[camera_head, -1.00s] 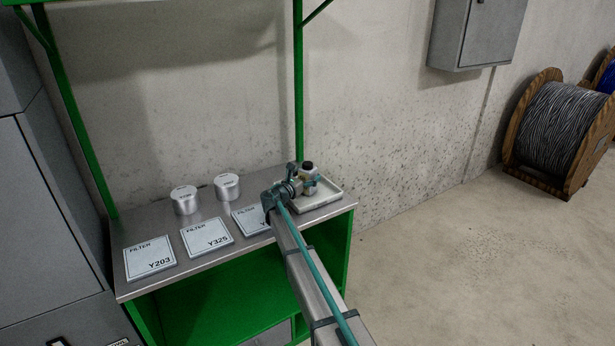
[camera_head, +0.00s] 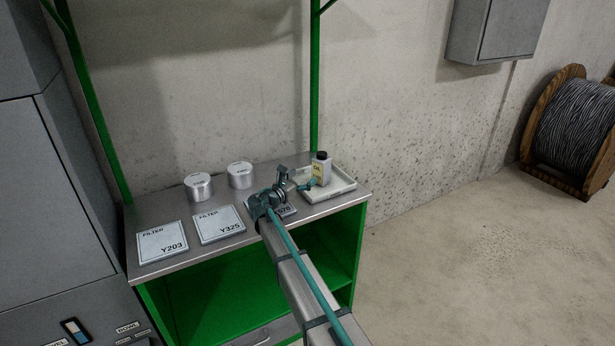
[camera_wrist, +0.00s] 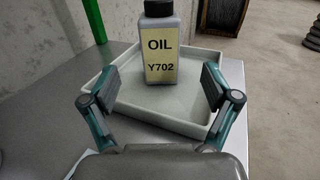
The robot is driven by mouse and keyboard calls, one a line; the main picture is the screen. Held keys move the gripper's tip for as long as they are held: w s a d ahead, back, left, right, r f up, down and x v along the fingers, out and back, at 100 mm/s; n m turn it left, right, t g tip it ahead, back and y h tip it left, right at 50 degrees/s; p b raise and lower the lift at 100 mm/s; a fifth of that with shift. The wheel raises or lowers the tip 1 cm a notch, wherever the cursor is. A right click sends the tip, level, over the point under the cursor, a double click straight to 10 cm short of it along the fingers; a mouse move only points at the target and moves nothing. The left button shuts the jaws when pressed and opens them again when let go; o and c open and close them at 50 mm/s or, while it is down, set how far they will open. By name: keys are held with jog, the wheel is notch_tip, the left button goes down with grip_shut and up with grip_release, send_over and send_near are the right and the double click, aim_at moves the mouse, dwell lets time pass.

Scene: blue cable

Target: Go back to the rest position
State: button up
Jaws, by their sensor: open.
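My gripper (camera_wrist: 158,93) is open and empty in the wrist view, its two fingers spread wide. The oil bottle (camera_wrist: 161,45), labelled OIL Y702 with a dark cap, stands upright in a shallow white tray (camera_wrist: 125,110), beyond the fingertips. In the head view my gripper (camera_head: 300,185) is at the bench's right part, just left of and in front of the bottle (camera_head: 321,168). The tray (camera_head: 335,188) lies at the bench's right end. My arm partly covers the third filter card (camera_head: 284,210).
The metal bench top (camera_head: 185,252) also holds filter cards Y203 (camera_head: 162,243) and Y325 (camera_head: 219,224) and two metal tins (camera_head: 198,187) and (camera_head: 240,175). A green frame post (camera_head: 314,90) rises behind. A grey cabinet (camera_head: 50,200) stands left.

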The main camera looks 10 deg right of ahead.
jog(key=shift+s, duration=0.1)
jog(key=s+d+f+m+g+h, duration=0.1)
jog(key=s+d+f+m+g, duration=0.25)
jog(key=s+d, duration=0.3)
jog(key=s+d+f+m+g, duration=0.2)
jog(key=s+d+f+m, duration=0.15)
jog(key=s+d, duration=0.3)
jog(key=s+d+f+m+g+y, duration=0.2)
jog(key=s+f+m+g, duration=0.1)
jog(key=s+f, duration=0.85)
jog(key=s+d+f+m+g+y, duration=0.2)
jog(key=s+f+m+g, duration=0.15)
jog(key=s+f, duration=0.8)
jog(key=s+a+f+m+g+y, duration=0.2)
jog(key=s+a+f+m+y, duration=0.1)
jog(key=s, duration=1)
jog(key=s+a+f+m+g+y, duration=0.2)
jog(key=s+f+m, duration=0.4)
jog(key=s, duration=0.7)
jog(key=s+a+f+m+g+y, duration=0.3)
jog(key=s+f, duration=0.4)
jog(key=s, duration=0.6)
jog(key=shift+s+a+m+g+y, duration=0.15)
jog(key=shift+a+m+g+y, duration=0.25)
jog(key=shift+m+y, duration=0.45)
